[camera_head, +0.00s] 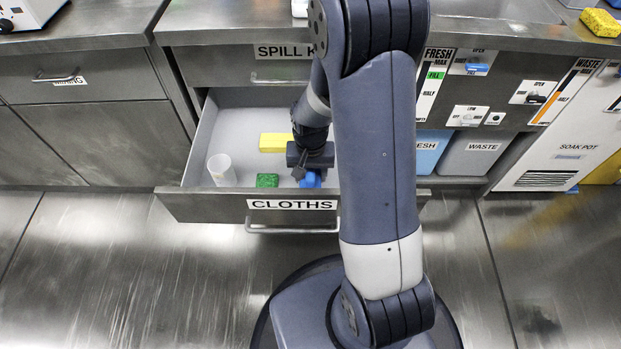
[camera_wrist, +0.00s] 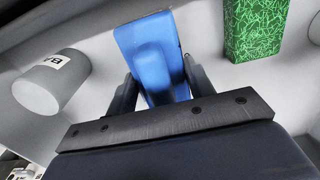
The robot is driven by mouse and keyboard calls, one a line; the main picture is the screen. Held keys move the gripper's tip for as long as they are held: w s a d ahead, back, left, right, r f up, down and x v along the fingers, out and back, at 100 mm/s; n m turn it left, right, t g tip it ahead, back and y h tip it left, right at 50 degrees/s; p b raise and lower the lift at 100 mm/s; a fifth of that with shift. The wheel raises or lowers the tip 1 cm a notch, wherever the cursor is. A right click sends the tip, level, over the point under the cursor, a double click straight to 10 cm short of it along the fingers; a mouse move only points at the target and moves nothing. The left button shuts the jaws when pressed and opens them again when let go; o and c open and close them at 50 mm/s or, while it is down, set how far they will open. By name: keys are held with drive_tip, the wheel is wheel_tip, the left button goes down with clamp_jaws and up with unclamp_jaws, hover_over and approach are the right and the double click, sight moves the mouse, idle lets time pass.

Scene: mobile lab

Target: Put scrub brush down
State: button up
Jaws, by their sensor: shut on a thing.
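The scrub brush (camera_wrist: 152,55) is blue and sits between the two fingers of my gripper (camera_wrist: 155,90) in the wrist view. In the head view my gripper (camera_head: 310,170) reaches down into the open drawer labelled CLOTHS (camera_head: 230,110), with a bit of the blue brush (camera_head: 310,180) showing below it. The gripper is shut on the brush. The brush is inside the drawer, low over its pale floor; I cannot tell if it touches the floor.
The drawer also holds a green scouring pad (camera_head: 267,180), a yellow sponge (camera_head: 274,142) and a white cup (camera_head: 221,169). Bare drawer floor shows at the back left.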

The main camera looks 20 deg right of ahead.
drive_tip(key=shift+f, duration=0.85)
drive_tip(key=shift+f, duration=0.15)
drive_tip(key=o, duration=1.2)
wheel_tip(320, 180, up, 12)
drive_tip(key=p, duration=0.4)
